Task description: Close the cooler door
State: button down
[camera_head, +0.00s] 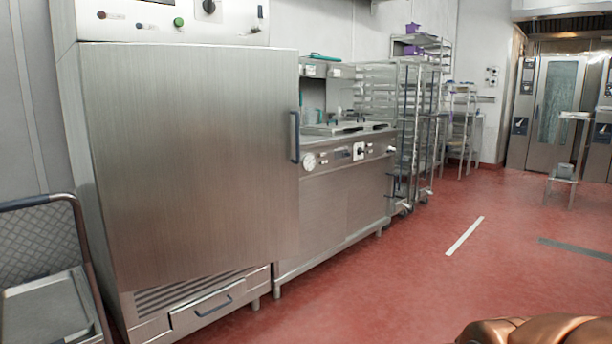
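The cooler (68,160) is a tall stainless-steel cabinet at the left of the head view, with a control panel on top. Its broad brushed-steel door (185,165) faces me. A dark vertical handle (295,137) is at the door's right edge. That edge sticks out to the right past the control panel and the base below, so the door looks slightly ajar. The gap behind it and the inside of the cooler are hidden.
A steel counter unit (335,205) with dials stands right of the cooler, partly behind the door's edge. Wheeled racks (415,135) stand beyond it. A cart (45,300) is at lower left. The red floor (400,285) in front is mostly clear.

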aim_at(196, 148)
jog(key=u, duration=0.3)
jog(key=i, duration=0.65)
jog(key=u, duration=0.8)
jog(key=i, duration=0.3)
jog(key=u, duration=0.4)
